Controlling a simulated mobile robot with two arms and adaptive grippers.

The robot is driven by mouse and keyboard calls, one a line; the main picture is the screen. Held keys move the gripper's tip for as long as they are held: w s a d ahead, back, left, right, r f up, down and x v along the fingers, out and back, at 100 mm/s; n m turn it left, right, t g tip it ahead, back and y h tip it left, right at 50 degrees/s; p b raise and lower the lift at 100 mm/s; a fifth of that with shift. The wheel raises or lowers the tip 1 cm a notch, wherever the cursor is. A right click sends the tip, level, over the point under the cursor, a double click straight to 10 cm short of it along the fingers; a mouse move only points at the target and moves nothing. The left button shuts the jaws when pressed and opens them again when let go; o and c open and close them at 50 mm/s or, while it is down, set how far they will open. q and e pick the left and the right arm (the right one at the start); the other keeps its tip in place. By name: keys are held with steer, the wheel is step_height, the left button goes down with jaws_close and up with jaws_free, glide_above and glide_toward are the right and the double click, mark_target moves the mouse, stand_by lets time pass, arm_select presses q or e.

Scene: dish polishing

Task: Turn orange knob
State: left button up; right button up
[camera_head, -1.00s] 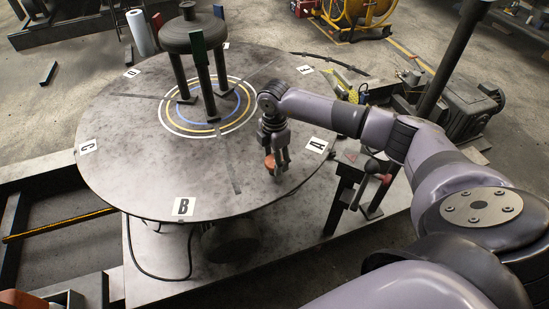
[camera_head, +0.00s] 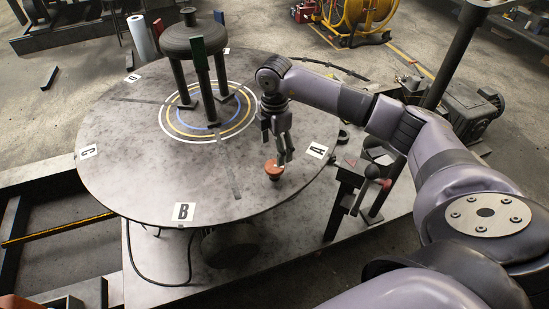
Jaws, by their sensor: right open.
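The orange knob (camera_head: 274,168) sits on the round metal table (camera_head: 130,170), on the side near the label A. My right gripper (camera_head: 284,160) points down with its fingers spread, above and just to the right of the knob. It is open and holds nothing. One finger is close to the knob; I cannot tell whether it touches. My left gripper is not in the view.
A dark fixture with several legs and coloured plates (camera_head: 190,42) stands on the table's painted rings. Letter labels, such as B (camera_head: 183,212), lie around the rim. A stand with a red-knobbed lever (camera_head: 372,172) is right of the table.

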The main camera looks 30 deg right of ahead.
steer(key=shift+r, duration=2.3)
